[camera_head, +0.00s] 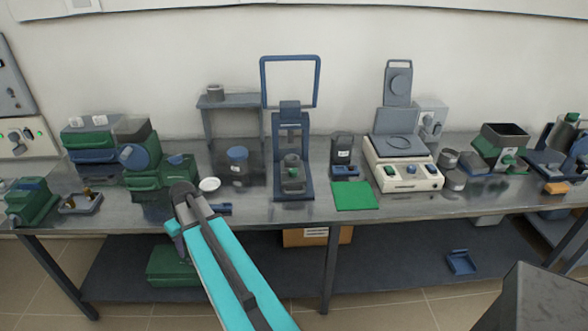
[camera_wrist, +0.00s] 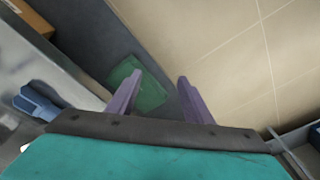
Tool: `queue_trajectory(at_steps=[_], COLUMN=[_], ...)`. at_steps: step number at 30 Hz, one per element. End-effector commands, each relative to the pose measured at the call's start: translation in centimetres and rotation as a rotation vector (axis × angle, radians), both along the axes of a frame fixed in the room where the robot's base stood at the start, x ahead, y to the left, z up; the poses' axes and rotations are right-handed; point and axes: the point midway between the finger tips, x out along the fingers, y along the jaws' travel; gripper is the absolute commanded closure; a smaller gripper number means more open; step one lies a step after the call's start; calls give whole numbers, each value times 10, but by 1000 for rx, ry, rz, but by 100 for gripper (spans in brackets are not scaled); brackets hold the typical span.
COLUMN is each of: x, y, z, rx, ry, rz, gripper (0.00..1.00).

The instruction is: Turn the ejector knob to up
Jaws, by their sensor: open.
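My gripper shows in the wrist view (camera_wrist: 160,76) with two purple fingers spread apart and nothing between them. In the head view my teal arm reaches to the table's front edge at left, and its dark wrist covers part of what is behind. No knob is clearly marked as the ejector knob. The cream machine (camera_head: 405,178) at centre right has green knobs on its front panel. A blue press-like stand (camera_head: 292,130) with a grey-green part at its base is at the centre. My gripper is well left of both and touches neither. Knob positions are too small to tell.
The grey table (camera_head: 270,212) is crowded. Green and blue machines (camera_head: 95,140) stand at left, a green mat (camera_head: 355,196) near the front centre. A green box (camera_head: 173,265) is on the lower shelf; it also shows below my fingers in the wrist view (camera_wrist: 150,92).

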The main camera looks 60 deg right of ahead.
Motion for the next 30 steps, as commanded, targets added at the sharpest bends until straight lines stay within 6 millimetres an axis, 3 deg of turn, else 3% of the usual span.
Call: queue_trajectory(at_steps=[1, 14, 23, 30], x=[2, -22, -70, -125], y=[-21, -172, -282, -363], z=[8, 76, 132, 180], rx=[0, -16, -48, -85], ry=[-11, -93, -151, -193], rz=[-16, -90, -143, -182], gripper=[54, 54, 54, 54])
